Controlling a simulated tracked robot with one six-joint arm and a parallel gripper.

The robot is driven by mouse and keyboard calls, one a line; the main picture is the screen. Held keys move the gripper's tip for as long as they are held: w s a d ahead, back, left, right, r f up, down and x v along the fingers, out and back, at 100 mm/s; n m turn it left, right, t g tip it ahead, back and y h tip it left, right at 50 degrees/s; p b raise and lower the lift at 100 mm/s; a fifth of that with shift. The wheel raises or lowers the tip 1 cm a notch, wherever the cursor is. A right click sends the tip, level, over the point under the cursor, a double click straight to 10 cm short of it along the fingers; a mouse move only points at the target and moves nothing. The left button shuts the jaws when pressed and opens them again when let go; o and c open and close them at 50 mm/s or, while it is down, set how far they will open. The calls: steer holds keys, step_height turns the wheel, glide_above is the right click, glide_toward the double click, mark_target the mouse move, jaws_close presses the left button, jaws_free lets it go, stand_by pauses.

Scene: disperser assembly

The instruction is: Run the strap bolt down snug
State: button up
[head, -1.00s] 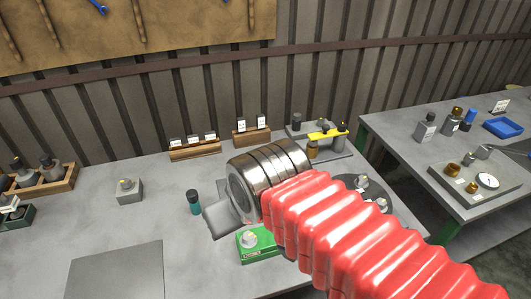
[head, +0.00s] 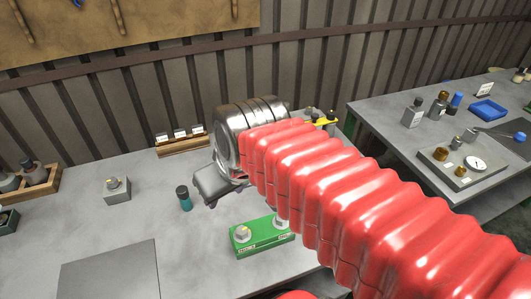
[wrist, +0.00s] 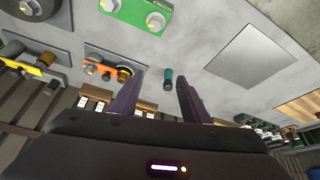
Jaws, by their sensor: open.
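The green block also shows at the top of the wrist view (wrist: 135,12). I cannot tell which fitting, if any, is the strap bolt. My gripper (head: 205,203) is above the table, behind and left of the green block. In the wrist view its two dark fingers (wrist: 160,77) are apart with nothing held between them.
A teal-capped bottle (head: 184,199) stands left of my gripper. A grey block with a knob (head: 117,189) and a flat grey plate (head: 110,275) are further left. A wooden card rack (head: 181,145) is behind. A side table (head: 385,125) is at right.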

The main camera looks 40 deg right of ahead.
steer(key=w+d+f+n, duration=0.1)
steer(key=w+d, duration=0.3)
steer(key=d, duration=0.4)
steer(key=w+d+f, duration=0.1)
steer(key=w+d, duration=0.4)
steer(key=d, duration=0.3)
steer(key=w+d+f+n+y, duration=0.1)
steer(key=w+d, duration=0.3)
steer(key=d, duration=0.5)
steer(key=shift+w+n+g, duration=0.25)
steer(key=shift+n+g, duration=0.05)
steer(key=shift+g, duration=0.1)
steer(key=x, duration=1.3)
steer(key=shift+w+a+f, duration=0.1)
steer(key=shift+a+f, duration=0.1)
steer(key=shift+f, duration=0.15)
steer(key=shift+c, duration=0.5)
steer(key=c, duration=1)
